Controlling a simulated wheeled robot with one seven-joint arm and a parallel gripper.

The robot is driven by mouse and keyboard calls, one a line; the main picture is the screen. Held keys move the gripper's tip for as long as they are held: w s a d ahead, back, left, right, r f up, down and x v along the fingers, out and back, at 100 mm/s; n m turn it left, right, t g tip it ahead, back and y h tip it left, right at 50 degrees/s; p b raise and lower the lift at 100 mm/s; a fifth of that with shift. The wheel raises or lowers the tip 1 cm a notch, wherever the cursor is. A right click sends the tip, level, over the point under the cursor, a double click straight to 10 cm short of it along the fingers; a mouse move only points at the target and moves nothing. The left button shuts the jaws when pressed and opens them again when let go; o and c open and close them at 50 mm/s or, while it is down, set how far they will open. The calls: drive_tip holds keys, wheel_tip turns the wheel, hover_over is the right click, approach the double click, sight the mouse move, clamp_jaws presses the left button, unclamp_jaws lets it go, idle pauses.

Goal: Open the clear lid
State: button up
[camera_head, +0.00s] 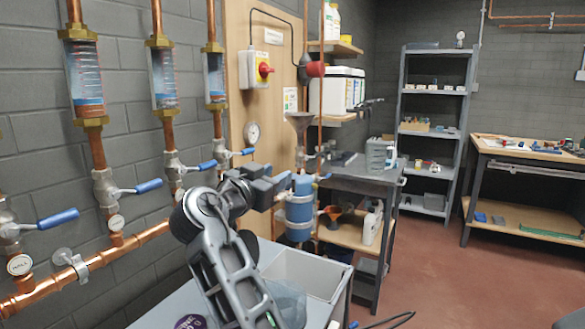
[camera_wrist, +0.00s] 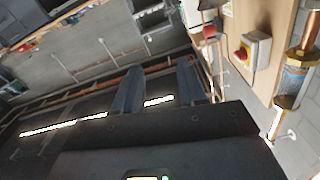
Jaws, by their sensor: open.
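No clear lid can be made out for certain. A see-through bluish piece (camera_head: 287,304) shows at the front of the pale grey bin below my arm, partly hidden by the arm; I cannot tell whether it is a lid. My gripper (camera_head: 283,187) is raised in front of the wall, above the bin and apart from it. In the wrist view its two dark fingers (camera_wrist: 158,88) stand apart with nothing between them.
The pale grey bin (camera_head: 318,275) stands below my arm. A red and yellow switch (camera_head: 264,70) is on the wooden wall board. Copper pipes with blue-handled valves (camera_head: 149,186) line the left wall. A dark workbench (camera_head: 350,178) stands behind.

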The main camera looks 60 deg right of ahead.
drive_tip(key=shift+s+d+r, duration=1.35)
drive_tip(key=shift+s+d, duration=0.1)
drive_tip(key=shift+s, duration=0.15)
